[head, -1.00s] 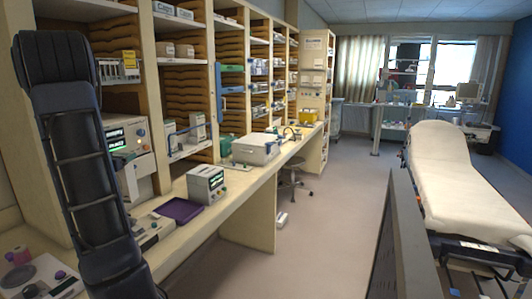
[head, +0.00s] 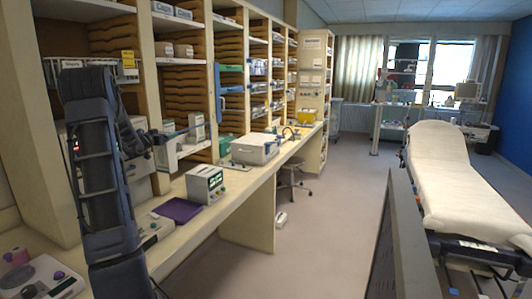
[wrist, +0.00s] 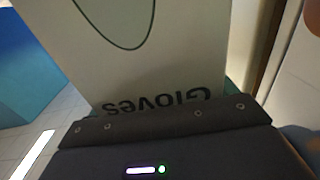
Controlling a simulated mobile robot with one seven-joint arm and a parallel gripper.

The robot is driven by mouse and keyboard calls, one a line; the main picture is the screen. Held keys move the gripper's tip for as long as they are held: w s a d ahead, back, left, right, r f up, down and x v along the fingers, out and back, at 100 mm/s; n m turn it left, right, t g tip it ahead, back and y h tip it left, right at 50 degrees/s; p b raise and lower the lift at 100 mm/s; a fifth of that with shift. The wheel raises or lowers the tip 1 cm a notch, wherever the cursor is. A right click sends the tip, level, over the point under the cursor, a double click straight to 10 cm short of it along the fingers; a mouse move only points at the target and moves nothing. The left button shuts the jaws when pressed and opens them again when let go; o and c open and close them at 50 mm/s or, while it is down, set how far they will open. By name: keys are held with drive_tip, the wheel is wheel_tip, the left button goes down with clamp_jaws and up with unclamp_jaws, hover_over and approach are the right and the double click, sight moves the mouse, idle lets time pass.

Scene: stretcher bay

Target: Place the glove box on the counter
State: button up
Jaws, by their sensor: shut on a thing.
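The glove box, a pale carton with dark "Gloves" lettering upside down and a curved outline, fills the upper middle of the wrist view (wrist: 165,65). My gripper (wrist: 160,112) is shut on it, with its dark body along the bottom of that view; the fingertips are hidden. In the head view my arm stands upright at the left, and I cannot clearly make out the gripper or the held box there. The long cream counter (head: 183,236) runs from the lower left toward the back, below the shelves.
On the counter are a small monitor (head: 206,185), a purple tray (head: 178,210), a white case (head: 255,148) and a yellow container (head: 306,116). Tall shelves rise behind. A stool (head: 292,172) stands by the counter. A stretcher (head: 445,175) is at right, with open floor between.

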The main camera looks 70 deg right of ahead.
drive_tip(key=s+d+r+m+g, duration=0.1)
drive_tip(key=d+r+g, duration=0.1)
drive_tip(key=d, duration=0.8)
drive_tip(key=s+d+r+m+g, duration=0.1)
drive_tip(key=d+m+g, duration=0.1)
drive_tip(key=d, duration=0.7)
drive_tip(key=s+d+m+g+y, duration=0.15)
drive_tip(key=s+d, duration=0.25)
drive_tip(key=d, duration=0.4)
drive_tip(key=s+d+m+g, duration=0.1)
drive_tip(key=s+d+g, duration=0.1)
drive_tip(key=s+d, duration=0.35)
wheel_tip(320, 180, down, 20)
drive_tip(key=d, duration=0.2)
drive_tip(key=shift+w+f, duration=0.25)
drive_tip(key=shift+w, duration=0.2)
drive_tip(key=shift+f+g, duration=0.1)
drive_tip(key=shift+g, duration=0.15)
drive_tip(key=o, duration=1.7)
drive_tip(key=shift+f, duration=0.1)
